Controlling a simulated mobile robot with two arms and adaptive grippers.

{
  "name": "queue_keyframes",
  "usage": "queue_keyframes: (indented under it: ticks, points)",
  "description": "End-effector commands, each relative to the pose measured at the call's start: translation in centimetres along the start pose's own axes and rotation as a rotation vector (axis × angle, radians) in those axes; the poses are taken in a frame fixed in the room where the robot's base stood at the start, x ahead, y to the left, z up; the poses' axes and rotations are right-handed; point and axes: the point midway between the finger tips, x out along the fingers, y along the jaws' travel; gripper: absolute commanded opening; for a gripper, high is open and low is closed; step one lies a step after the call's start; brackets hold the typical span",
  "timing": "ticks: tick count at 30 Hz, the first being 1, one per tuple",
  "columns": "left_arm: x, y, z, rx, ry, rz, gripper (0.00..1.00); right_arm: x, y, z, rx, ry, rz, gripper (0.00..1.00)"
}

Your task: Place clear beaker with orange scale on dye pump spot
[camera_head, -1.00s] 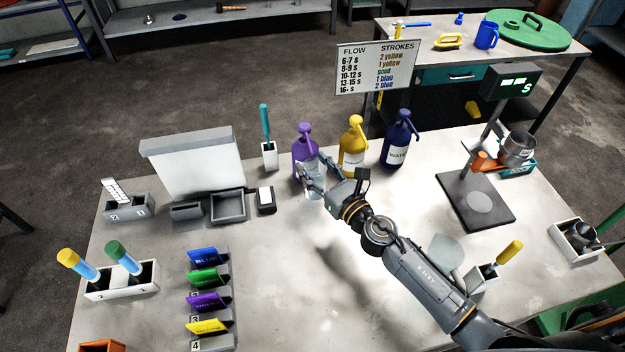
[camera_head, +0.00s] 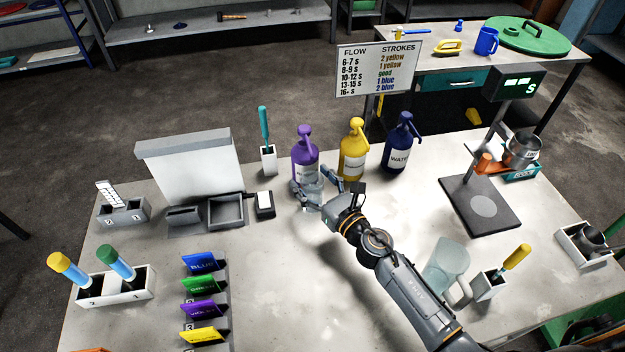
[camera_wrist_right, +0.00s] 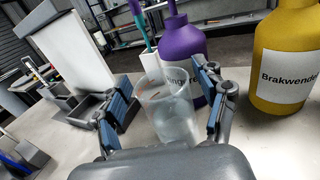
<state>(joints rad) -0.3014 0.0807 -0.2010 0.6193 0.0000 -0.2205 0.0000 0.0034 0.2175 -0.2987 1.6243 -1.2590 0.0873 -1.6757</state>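A clear beaker (camera_head: 313,191) stands on the table close in front of the purple pump bottle (camera_head: 305,153). In the right wrist view the see-through beaker (camera_wrist_right: 172,112) looks upright, with faint orange marks near its rim. My right gripper (camera_head: 318,188) has its fingers spread on either side of the beaker. In the right wrist view the finger pads of the gripper (camera_wrist_right: 165,102) stand apart, with narrow gaps to the glass. Any marking of the spot under the beaker is hidden. My left gripper is not in view.
A yellow pump bottle (camera_head: 353,155) and a blue one (camera_head: 398,147) stand right of the purple bottle. A dark stand plate (camera_head: 482,205) is at right. The table's middle front is bare.

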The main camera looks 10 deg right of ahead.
Motion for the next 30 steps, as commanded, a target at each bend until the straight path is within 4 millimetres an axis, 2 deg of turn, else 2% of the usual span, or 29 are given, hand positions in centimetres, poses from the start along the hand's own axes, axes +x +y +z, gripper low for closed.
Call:
queue_keyframes:
  ticks: [9, 14, 24, 30]
  points:
    - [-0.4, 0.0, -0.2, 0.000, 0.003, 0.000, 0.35, -0.1, 0.0, 0.4, 0.000, 0.001, 0.000, 0.72]
    - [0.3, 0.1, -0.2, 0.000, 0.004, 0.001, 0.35, -2.8, 0.0, -0.1, -0.001, 0.003, 0.001, 0.72]
    - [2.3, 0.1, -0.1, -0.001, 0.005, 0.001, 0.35, -9.9, 0.0, -0.2, 0.001, 0.003, 0.000, 0.72]
    - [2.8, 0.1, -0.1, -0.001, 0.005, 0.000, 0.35, -11.8, 0.0, 0.1, 0.000, 0.000, 0.000, 0.72]
